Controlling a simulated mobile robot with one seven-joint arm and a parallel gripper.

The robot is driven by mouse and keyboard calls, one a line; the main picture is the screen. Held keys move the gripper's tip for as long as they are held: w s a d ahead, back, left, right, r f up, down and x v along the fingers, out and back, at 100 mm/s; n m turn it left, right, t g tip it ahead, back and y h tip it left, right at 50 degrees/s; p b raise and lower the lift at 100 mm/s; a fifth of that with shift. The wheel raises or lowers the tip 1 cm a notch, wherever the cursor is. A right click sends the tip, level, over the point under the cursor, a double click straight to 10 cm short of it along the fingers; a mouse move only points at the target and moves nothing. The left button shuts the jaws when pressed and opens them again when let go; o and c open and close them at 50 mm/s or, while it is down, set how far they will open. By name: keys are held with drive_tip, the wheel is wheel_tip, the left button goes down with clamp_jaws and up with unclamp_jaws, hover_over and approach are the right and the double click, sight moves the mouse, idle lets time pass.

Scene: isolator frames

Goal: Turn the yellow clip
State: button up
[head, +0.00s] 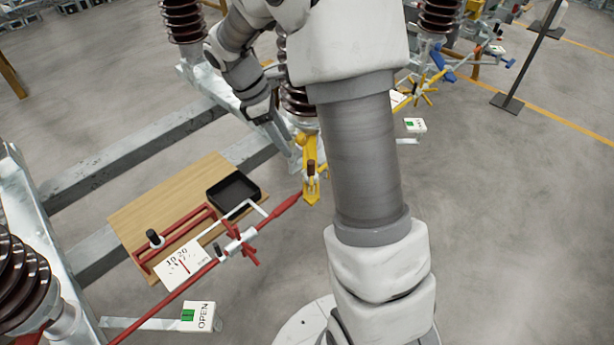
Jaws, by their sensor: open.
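The yellow clip (312,186) is at the end of a red rod, at the foot of a brown ribbed insulator. A small brown piece stands up at its middle, and more yellow shows just above it. My gripper (274,120) is up and to the left of the clip, pointing down and right, and appears apart from it. It is open; its fingertips are small and dark here, and I see nothing held in it. My own forearm stands just right of the clip and hides what lies behind it.
The red rod (190,282) crosses the lower left. An OPEN sign (203,317) is below.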

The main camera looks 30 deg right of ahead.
sight(309, 189)
drive_tip(key=b+x, duration=0.1)
drive_tip(key=x, duration=1.3)
drive_tip(key=shift+s+d+f, duration=0.1)
drive_tip(key=shift+s+f, duration=0.05)
drive_tip(key=shift+f, duration=0.1)
clamp_jaws()
